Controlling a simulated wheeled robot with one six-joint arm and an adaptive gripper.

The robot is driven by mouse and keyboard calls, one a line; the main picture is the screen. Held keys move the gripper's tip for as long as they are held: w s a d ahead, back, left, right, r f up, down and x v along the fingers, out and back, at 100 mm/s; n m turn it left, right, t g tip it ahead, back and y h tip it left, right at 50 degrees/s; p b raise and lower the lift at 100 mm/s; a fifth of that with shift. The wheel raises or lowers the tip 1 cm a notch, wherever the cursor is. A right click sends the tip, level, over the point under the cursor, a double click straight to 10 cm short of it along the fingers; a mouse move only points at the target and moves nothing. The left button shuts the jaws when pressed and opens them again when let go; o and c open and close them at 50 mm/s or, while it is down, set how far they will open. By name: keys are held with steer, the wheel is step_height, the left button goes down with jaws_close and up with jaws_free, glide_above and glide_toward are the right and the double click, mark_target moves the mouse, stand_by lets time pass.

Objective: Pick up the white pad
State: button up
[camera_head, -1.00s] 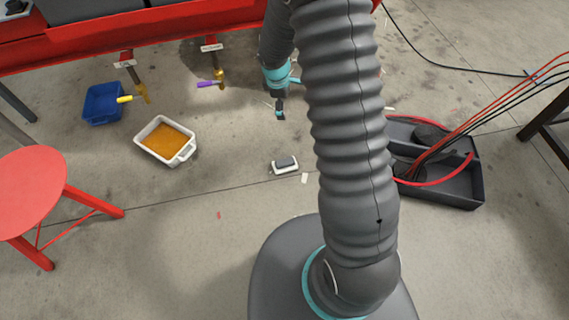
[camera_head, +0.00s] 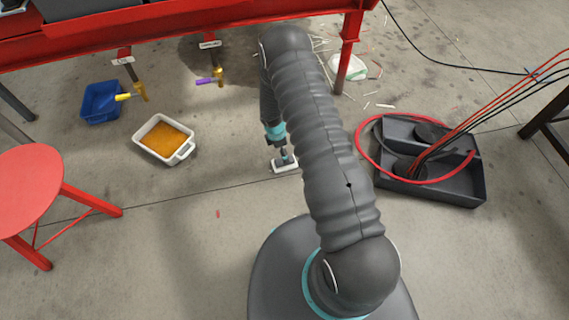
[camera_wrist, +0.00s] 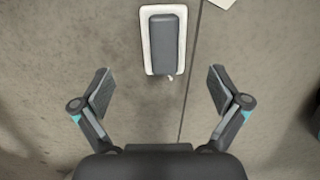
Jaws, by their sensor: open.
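The white pad (camera_wrist: 146,42) lies flat on the concrete floor with a dark grey block (camera_wrist: 168,40) on top of it. In the wrist view it is at the top, ahead of the fingers and centred between them. In the head view the pad (camera_head: 286,168) shows just under my gripper (camera_head: 283,156), which partly covers it. In the wrist view my gripper (camera_wrist: 161,90) has its two fingers spread wide with nothing between them. How far the fingertips are above the pad is hard to tell.
A white tray (camera_head: 146,145) of orange-brown liquid and a blue bin (camera_head: 101,112) stand to the left. A red stool (camera_head: 28,180) is at far left. A black tray (camera_head: 440,191) with hoses is at right. A red frame (camera_head: 180,30) spans the back. Floor around the pad is mostly clear.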

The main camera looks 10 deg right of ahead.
steer(key=f, duration=0.3)
steer(key=shift+d, duration=0.25)
steer(key=shift+s+d+f, duration=0.1)
steer(key=shift+s+f, duration=0.05)
steer(key=shift+f, duration=1.15)
steer(key=shift+s+d+f, duration=0.1)
steer(key=shift+s+f, duration=0.05)
steer(key=shift+f, duration=1.15)
steer(key=c, duration=1.2)
